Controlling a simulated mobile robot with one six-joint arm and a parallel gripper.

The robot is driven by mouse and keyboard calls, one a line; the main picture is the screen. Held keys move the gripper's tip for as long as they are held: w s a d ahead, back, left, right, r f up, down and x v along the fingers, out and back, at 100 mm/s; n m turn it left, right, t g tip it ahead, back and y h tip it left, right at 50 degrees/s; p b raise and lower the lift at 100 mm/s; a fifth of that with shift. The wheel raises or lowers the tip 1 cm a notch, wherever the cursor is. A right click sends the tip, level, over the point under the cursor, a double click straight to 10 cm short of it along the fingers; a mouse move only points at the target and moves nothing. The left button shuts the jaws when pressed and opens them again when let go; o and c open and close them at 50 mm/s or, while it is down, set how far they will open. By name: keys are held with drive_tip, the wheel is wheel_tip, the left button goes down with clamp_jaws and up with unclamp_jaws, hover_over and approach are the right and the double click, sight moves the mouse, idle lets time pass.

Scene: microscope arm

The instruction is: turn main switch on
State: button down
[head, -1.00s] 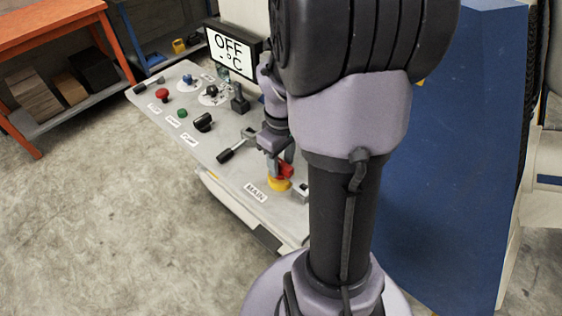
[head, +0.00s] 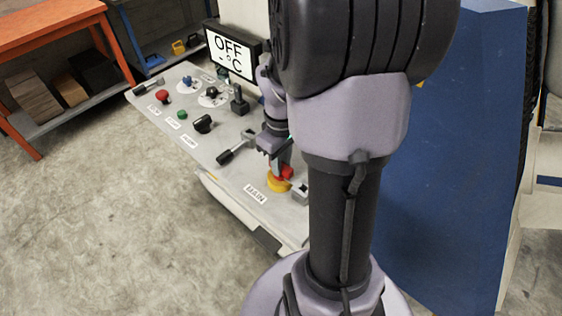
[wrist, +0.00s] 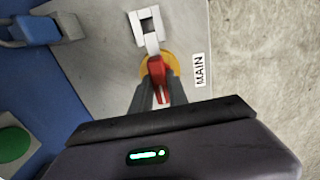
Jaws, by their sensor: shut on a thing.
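The main switch is a red handle (head: 286,172) on a yellow round base (head: 278,184), next to the MAIN label (head: 255,194) on the grey control panel. In the wrist view the red handle (wrist: 158,70) sits between the fingers, over the yellow base (wrist: 173,64), with the MAIN label (wrist: 200,70) to its right. My gripper (wrist: 153,85) is shut on the red handle; it also shows in the head view (head: 280,160), partly hidden by my arm. The display (head: 231,52) reads "OFF" and "-°C".
The panel also holds a red button (head: 162,96), a green button (head: 182,114), a black knob (head: 203,123) and a lever (head: 232,152). A grey latch-like part (wrist: 148,30) stands beside the switch. A blue panel (head: 450,150) is at the right.

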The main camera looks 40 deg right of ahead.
idle(0.9)
drive_tip(key=m, duration=1.4)
drive_tip(key=shift+b, duration=0.4)
drive_tip(key=shift+m+b, duration=0.4)
drive_tip(key=shift+m, duration=1.6)
drive_tip(key=c, duration=1.3)
unclamp_jaws()
